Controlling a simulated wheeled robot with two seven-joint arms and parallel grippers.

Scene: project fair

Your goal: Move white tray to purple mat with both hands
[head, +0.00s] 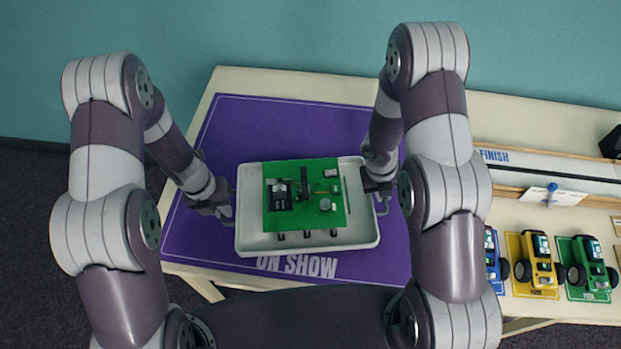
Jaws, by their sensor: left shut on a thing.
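The white tray (305,243) is over the purple mat (230,262), in its front middle part. I cannot tell whether it rests on the mat or is slightly above it. The tray looks level and carries a green circuit board (333,214) with dark parts. My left gripper (229,210) is shut on the tray at its left side. My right gripper (381,196) is at the tray's right side, by a thin handle; its fingers are too small and partly hidden to show their state. The mat's front edge reads "ON SHOW".
The mat lies on a pale table (232,82). To the right are a long track board marked "FINISH" (520,165) and small blue (491,255), yellow (540,270) and green (592,265) toy vehicles. The mat is clear behind the tray.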

